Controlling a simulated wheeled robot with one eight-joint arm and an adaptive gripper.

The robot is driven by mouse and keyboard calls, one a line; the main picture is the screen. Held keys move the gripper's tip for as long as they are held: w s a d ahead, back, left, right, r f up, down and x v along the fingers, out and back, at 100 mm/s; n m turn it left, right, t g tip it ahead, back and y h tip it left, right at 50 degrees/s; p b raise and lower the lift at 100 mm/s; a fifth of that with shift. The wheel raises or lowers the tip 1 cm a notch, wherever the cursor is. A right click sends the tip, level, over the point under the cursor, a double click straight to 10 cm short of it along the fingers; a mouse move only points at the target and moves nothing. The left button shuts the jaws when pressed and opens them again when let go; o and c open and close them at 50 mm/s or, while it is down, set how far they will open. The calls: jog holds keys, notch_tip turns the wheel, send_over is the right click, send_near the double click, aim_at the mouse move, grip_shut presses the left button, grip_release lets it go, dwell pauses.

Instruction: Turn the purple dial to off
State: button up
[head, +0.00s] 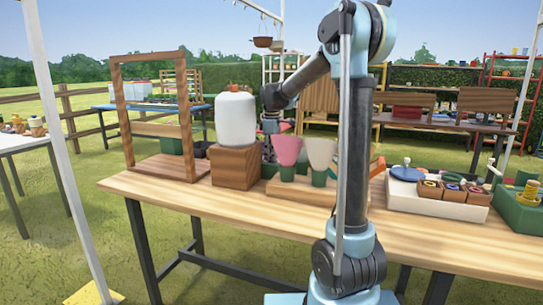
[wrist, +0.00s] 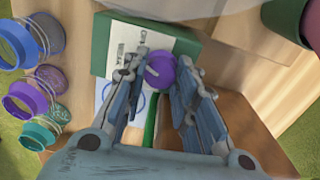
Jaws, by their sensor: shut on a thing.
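The purple dial (wrist: 161,70) shows in the wrist view, on a green box (wrist: 101,44) with a white labelled face. My gripper (wrist: 163,80) has its two fingers on either side of the dial and is shut on it. The dial's pointer and off mark are too small to read. In the head view my gripper (head: 270,123) reaches down at the back of the table, beside the white jar, and the dial is hidden there.
A white jar (head: 236,118) on a wooden block (head: 235,166) and pink and cream cones (head: 288,149) stand close to my gripper. A wooden frame (head: 117,102) stands left. A white tray (head: 400,199) lies right. The table front (head: 230,212) is clear.

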jog(key=shift+w+m, duration=0.15)
jog(key=shift+m, duration=0.95)
jog(key=o, duration=1.1)
notch_tip(320, 180, up, 12)
jog(key=shift+a, duration=0.1)
jog(key=shift+s, duration=0.2)
